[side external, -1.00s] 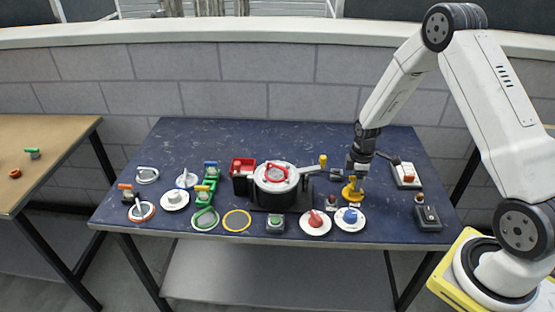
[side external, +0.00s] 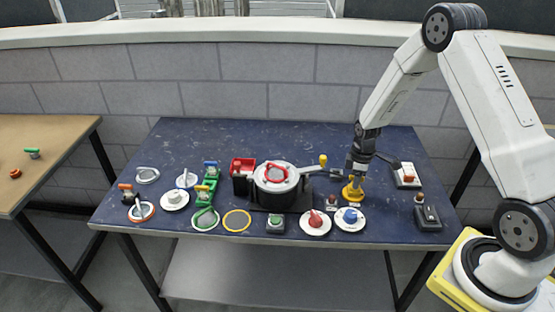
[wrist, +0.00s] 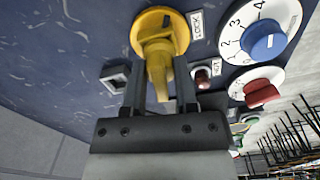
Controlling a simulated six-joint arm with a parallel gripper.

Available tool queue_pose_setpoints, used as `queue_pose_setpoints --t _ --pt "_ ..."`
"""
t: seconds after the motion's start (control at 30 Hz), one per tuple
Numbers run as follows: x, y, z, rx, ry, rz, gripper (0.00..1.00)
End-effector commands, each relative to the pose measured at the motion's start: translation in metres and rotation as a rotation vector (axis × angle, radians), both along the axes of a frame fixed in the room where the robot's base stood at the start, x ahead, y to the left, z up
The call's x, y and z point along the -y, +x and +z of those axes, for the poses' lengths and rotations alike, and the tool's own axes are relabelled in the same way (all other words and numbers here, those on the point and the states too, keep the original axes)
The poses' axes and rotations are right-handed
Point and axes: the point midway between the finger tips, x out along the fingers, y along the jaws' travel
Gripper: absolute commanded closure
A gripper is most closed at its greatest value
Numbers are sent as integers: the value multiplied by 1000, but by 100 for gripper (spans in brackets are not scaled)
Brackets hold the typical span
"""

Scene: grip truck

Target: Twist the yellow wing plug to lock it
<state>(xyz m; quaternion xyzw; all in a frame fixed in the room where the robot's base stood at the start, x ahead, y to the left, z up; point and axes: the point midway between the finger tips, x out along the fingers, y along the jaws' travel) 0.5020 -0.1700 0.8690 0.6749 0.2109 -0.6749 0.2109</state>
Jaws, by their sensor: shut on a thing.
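The yellow wing plug (side external: 352,194) sits on the blue table at its right part, below my gripper (side external: 357,175). In the wrist view its round yellow base (wrist: 147,23) and its wing (wrist: 158,72) show. The wing stands up between my two fingers (wrist: 158,88), which are shut on it from both sides. A white label reading LOCK (wrist: 197,24) lies beside the base. The wing's far side and its exact angle to the label are hard to tell.
A blue knob on a numbered white dial (side external: 350,217) and a red knob on a white disc (side external: 315,223) stand close in front. A pot-like lidded vessel (side external: 276,178) is to the left. Switch boxes (side external: 427,216) stand at the right.

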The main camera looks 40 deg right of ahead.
Motion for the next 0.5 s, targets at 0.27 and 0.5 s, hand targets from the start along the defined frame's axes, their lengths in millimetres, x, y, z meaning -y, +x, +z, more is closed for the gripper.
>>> queue_pose_setpoints --t 0.27,0.5 --pt "0 0 0 1 -1 -35 100" --pt "0 0 0 1 -1 -157 100"
